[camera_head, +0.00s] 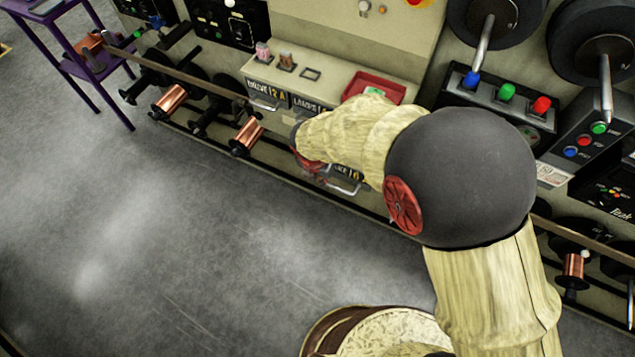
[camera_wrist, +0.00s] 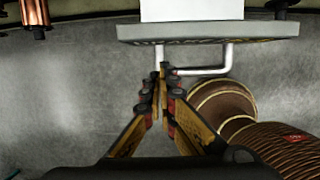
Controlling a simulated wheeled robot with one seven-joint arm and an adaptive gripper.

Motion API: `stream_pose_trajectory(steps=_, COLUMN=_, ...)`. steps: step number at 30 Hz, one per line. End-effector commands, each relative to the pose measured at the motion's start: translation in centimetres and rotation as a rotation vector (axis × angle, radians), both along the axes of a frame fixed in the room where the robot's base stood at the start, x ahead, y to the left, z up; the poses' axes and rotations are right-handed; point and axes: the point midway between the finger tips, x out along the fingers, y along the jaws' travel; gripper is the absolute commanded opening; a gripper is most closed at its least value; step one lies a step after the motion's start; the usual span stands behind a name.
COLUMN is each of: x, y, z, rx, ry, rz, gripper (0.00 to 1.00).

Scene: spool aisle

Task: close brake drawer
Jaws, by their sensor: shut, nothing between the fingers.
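The brake drawer shows in the wrist view as a grey front edge (camera_wrist: 215,29) with dark lettering, seen from above. A white surface (camera_wrist: 190,10) lies behind that edge. Its pale bar handle (camera_wrist: 205,71) sticks out below. My gripper (camera_wrist: 162,68) is shut and empty, its fingertips at the left end of the handle. I cannot tell whether they touch it. In the head view my arm covers much of the drawer; part of its label and its handle (camera_head: 345,187) show beside my gripper (camera_head: 308,168).
Two more labelled drawers, one with a handle (camera_head: 265,104), sit to the upper left. A red tray (camera_head: 374,86) stands on the ledge above. Copper spools (camera_head: 170,99) line the rail at left. A purple stand (camera_head: 95,65) is at far left. The grey floor (camera_head: 180,230) in front is clear.

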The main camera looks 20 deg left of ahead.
Motion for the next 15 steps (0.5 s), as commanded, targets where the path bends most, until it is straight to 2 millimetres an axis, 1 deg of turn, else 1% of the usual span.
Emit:
stream_pose_trajectory(steps=3, x=1.0, y=-0.2, z=-0.2, rx=-0.002, ry=0.002, rz=-0.001, gripper=0.00)
stream_pose_trajectory(steps=6, x=1.5, y=-0.2, z=-0.1, rx=-0.002, ry=0.002, rz=0.000, gripper=0.00)
stream_pose_trajectory(steps=15, x=1.6, y=-0.2, z=0.0, rx=-0.002, ry=0.002, rz=0.000, gripper=0.00)
